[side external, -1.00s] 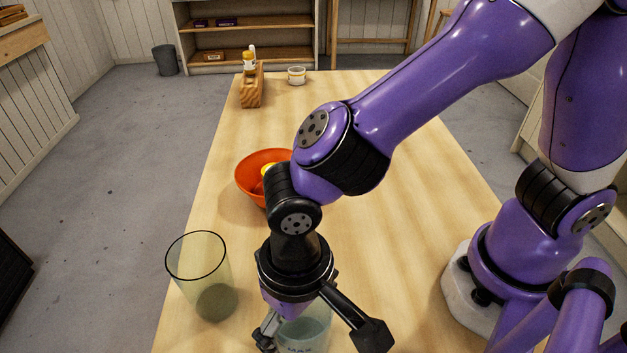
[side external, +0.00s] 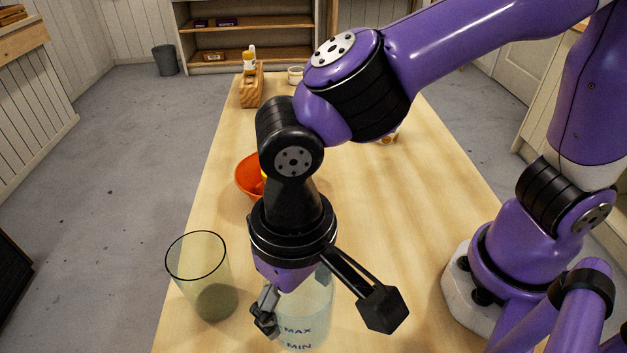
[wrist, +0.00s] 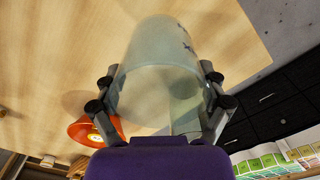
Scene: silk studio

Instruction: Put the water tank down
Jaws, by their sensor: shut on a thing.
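The water tank (side external: 306,318) is a clear, pale greenish vessel with blue MAX and MIN marks. It is at the bottom middle of the side view, roughly upright, its lower end close to the frame's bottom edge. My gripper (side external: 267,314) is shut on the tank's sides. In the wrist view the tank (wrist: 160,60) sits between my two fingers, with the tabletop (wrist: 60,40) beyond it. The tank appears held above the table, but the gap under it cannot be judged.
A tall olive transparent cylinder (side external: 200,263) stands left of the tank, near the table's left edge. An orange bowl (side external: 247,178) with something yellow is behind my wrist. A wooden block with a bottle (side external: 250,85) and a small cup (side external: 295,75) are at the far end. The table's right half is largely clear.

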